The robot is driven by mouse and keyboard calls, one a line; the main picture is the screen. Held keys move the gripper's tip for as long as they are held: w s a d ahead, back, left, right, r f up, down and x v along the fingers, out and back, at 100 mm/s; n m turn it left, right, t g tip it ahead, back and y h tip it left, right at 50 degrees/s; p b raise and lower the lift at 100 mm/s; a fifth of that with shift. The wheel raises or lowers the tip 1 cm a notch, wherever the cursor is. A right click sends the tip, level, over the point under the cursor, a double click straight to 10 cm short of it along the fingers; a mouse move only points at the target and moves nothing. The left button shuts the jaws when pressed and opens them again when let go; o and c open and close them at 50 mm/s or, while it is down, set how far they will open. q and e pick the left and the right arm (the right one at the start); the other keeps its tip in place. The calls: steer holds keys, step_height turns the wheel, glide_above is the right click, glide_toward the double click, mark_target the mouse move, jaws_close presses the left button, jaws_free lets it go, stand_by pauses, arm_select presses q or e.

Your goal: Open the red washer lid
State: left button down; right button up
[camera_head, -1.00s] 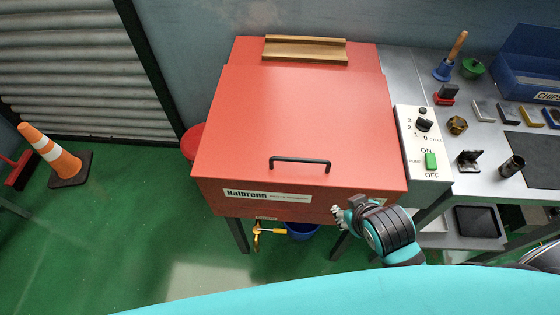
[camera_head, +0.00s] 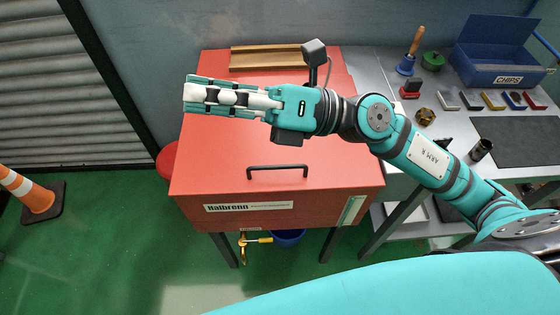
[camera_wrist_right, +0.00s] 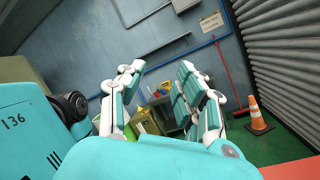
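The red washer (camera_head: 340,195) stands in the middle of the head view, with its red lid (camera_head: 225,145) down and shut. A black bar handle (camera_head: 278,168) sits near the lid's front edge. My right gripper (camera_head: 187,94) is above the lid, its fingers pointing left, behind the handle in the picture and apart from it. In the right wrist view the fingers (camera_wrist_right: 162,70) are spread with nothing between them. My right arm hides part of the lid and the washer's control panel. My left gripper is not in view.
A wooden tray (camera_head: 265,59) lies on the washer's back top. A cone (camera_head: 30,196) stands on the floor at left. A blue bucket (camera_head: 288,237) is under the washer.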

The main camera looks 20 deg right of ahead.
step_height(320, 180, down, 5)
steer(key=s+n+g+h, duration=0.2)
steer(key=n+g+h, duration=0.1)
steer(key=n+h, duration=0.15)
steer(key=n+t+h, duration=0.2)
steer(key=n+h, duration=0.2)
steer(key=h, duration=0.9)
glide_toward(277, 166)
steer(key=p+x, duration=0.3)
steer(key=x, duration=0.5)
steer(key=shift+f, duration=0.1)
jaws_close()
